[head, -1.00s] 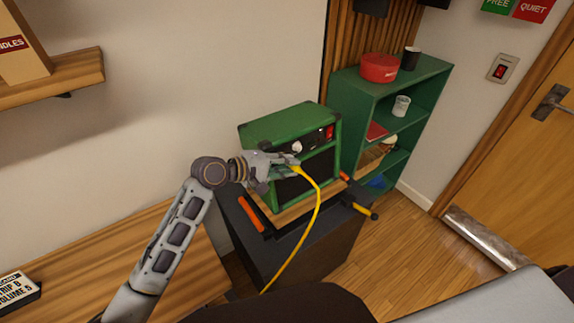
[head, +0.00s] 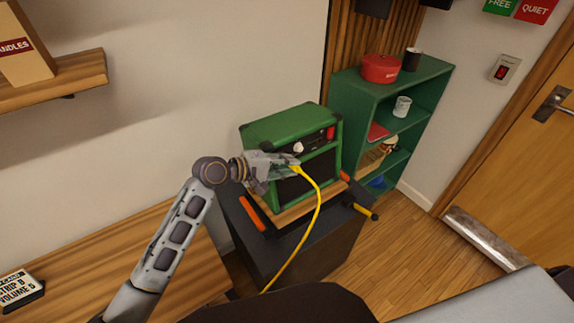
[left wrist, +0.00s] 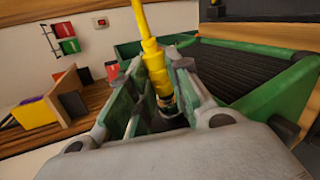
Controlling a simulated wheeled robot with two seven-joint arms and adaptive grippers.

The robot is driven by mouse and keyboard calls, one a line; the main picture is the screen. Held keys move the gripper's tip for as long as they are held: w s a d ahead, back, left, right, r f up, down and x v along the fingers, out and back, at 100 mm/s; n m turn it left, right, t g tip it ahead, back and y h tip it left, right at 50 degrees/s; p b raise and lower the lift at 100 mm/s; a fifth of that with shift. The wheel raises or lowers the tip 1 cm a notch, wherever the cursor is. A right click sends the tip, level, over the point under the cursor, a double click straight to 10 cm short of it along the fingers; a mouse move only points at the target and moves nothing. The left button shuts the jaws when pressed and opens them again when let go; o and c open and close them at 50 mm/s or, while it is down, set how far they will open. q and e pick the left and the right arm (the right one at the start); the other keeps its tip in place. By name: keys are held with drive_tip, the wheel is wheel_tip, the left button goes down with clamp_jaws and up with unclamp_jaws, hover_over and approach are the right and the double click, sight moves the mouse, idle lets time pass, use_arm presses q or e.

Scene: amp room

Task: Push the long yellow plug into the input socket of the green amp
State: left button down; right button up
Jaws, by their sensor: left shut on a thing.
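The green amp (head: 287,127) stands on a dark stand with its front panel facing right and toward me. My left gripper (head: 290,164) is shut on the long yellow plug (head: 299,171), in front of the amp's front panel. In the left wrist view the yellow plug (left wrist: 158,78) lies between the two fingers, its darker end pointing down toward the palm side of the picture. The gripper covers the left part of the panel. I cannot make out the input socket, nor whether the plug touches it. My right gripper is not in view.
The yellow cable (head: 301,240) hangs down from the plug past the dark stand (head: 330,245). A green shelf (head: 345,90) stands close behind on the right. A wooden bench (head: 165,255) lies at left.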

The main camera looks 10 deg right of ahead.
use_arm(q)
drive_tip(key=shift+w, duration=0.25)
idle(0.5)
drive_tip(key=c, duration=1.3)
unclamp_jaws()
drive_tip(key=shift+o, duration=0.2)
drive_tip(key=shift+a, duration=0.15)
drive_tip(key=v, duration=1.2)
